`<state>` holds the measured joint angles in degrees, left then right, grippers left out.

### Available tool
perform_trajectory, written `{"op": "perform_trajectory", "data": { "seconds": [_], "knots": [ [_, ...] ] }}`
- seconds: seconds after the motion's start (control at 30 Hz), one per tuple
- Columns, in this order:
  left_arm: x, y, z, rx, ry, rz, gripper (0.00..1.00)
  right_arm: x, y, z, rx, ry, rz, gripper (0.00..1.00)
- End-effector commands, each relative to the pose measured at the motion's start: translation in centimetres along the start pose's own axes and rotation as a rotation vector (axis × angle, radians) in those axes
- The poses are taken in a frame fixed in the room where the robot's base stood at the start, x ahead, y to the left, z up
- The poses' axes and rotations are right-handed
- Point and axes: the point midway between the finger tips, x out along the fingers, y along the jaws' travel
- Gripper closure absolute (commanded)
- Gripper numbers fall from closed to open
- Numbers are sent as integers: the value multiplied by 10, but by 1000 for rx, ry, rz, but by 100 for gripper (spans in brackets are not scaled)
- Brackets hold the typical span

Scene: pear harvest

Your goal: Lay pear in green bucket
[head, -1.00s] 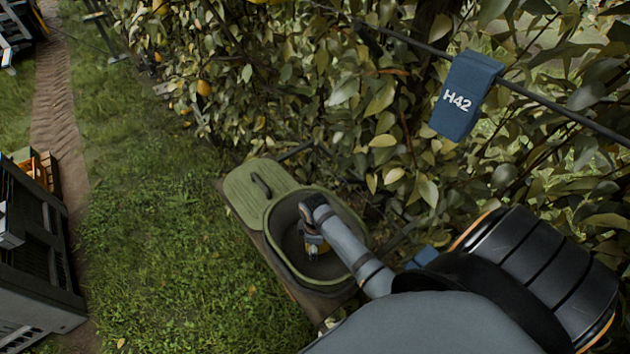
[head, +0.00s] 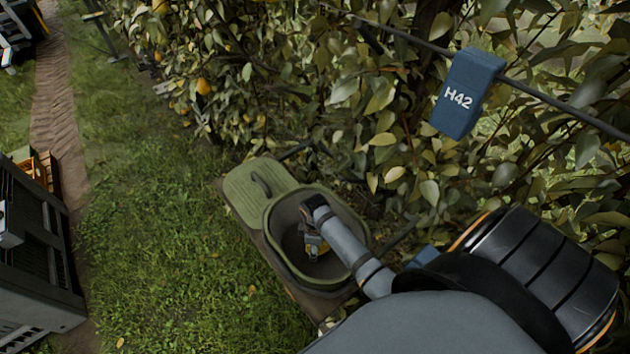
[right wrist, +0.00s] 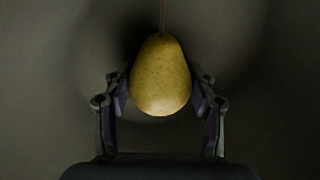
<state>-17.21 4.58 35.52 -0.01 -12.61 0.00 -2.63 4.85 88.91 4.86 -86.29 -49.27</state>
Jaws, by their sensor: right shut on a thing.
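The green bucket (head: 284,262) stands on a board beside the foliage in the head view, its mouth open. My right gripper (head: 314,247) reaches down inside the bucket, below the rim. In the right wrist view, a yellow pear (right wrist: 161,78) with its stem pointing up the picture sits between the fingers of the right gripper (right wrist: 162,95), which is shut on it. The dim grey bucket interior (right wrist: 265,60) surrounds it. I cannot tell whether the pear touches the bucket floor. My left gripper does not show.
The green lid (head: 248,196) with a dark handle lies beside the bucket. A blue H42 tag (head: 466,92) hangs on a dark wire above. Dense leafy branches fill the right side. Dark crates (head: 35,250) stand at the left, with open grass (head: 165,235) between.

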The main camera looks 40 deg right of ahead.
Motion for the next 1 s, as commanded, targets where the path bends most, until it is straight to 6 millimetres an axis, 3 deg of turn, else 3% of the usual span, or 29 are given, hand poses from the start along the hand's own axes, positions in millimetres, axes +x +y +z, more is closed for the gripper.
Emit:
{"op": "perform_trajectory", "data": {
  "seconds": [0.53, 0.57, 0.7, 0.77, 1.0],
  "knots": [
    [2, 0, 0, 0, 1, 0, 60, 6, 0, 0, 0, 1, 0, 80],
    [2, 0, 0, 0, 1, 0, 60, 6, 0, 0, 0, 1, 1, 40],
    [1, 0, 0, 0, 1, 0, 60, 6, 0, 0, 0, 1, 0, 21],
    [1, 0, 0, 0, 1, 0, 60, 6, 0, 0, 0, 1, 0, 17],
    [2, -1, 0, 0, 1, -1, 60, 7, 0, 0, 0, 0, 0, 17]
  ]
}}
